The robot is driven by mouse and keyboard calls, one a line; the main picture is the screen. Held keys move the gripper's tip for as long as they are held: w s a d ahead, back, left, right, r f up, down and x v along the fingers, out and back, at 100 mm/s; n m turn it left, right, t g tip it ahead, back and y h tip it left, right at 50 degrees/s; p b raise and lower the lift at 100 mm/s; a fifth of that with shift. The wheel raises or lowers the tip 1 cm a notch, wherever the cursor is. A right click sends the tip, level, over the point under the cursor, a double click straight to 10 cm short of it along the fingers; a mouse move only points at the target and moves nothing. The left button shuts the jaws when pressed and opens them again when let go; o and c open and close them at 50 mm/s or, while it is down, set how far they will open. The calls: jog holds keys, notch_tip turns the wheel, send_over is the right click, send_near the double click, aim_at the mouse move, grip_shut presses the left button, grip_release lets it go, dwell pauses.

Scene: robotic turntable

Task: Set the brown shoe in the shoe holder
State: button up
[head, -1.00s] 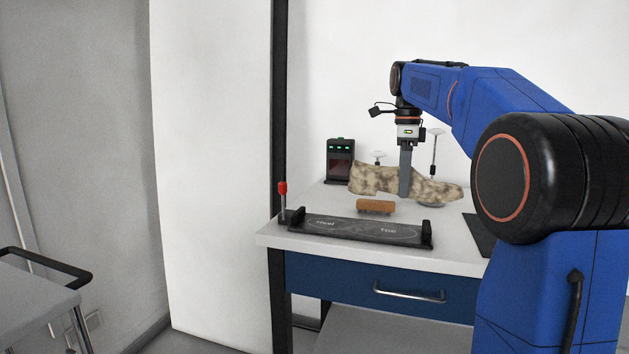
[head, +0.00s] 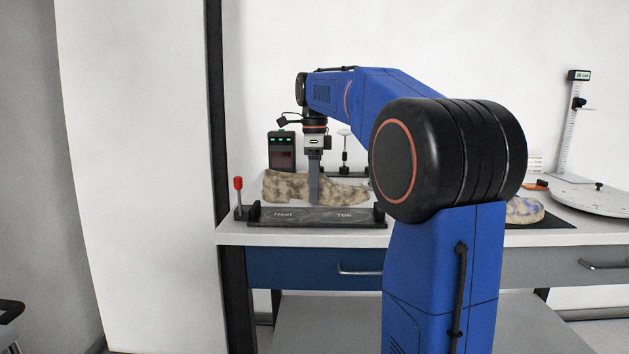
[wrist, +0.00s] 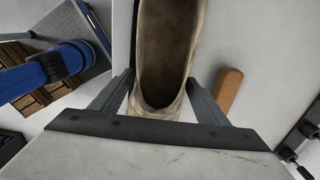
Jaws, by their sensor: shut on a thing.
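The brown shoe (head: 285,187) is mottled beige and brown and lies level, heel end left and toe end right. My gripper (head: 314,190) points down and is shut on the shoe; in the wrist view a finger stands on each side of its opening (wrist: 165,50). The shoe holder (head: 320,224) is a long black tray marked "Heel" at left and "Toe" at right, with raised end blocks. In the head view the shoe shows just above and behind the holder. I cannot tell whether its sole touches anything.
A red-topped lever (head: 239,186) stands at the holder's left end. A black device with green lights (head: 282,152) is behind. A brown block (wrist: 228,92) lies beside the shoe.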

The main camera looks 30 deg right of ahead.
jog(key=shift+f, duration=2.05)
jog(key=o, duration=1.4)
notch_tip(320, 180, up, 17)
jog(key=s+a+f+n+t, duration=0.2)
jog(key=s+a+f+n, duration=0.9)
jog(key=s+f+n, duration=0.3)
jog(key=s+a+f+n+t, duration=0.1)
jog(key=s+a+f+n, duration=0.1)
jog(key=s+f+n, duration=0.3)
jog(key=s+a+f+n+t, duration=0.1)
jog(key=s+f+n, duration=0.4)
jog(key=s+f, duration=0.6)
notch_tip(320, 180, down, 6)
jog(key=shift+s+a+f+n+t, duration=0.15)
jog(key=shift+a+f+n+t, duration=0.2)
jog(key=shift+a, duration=0.55)
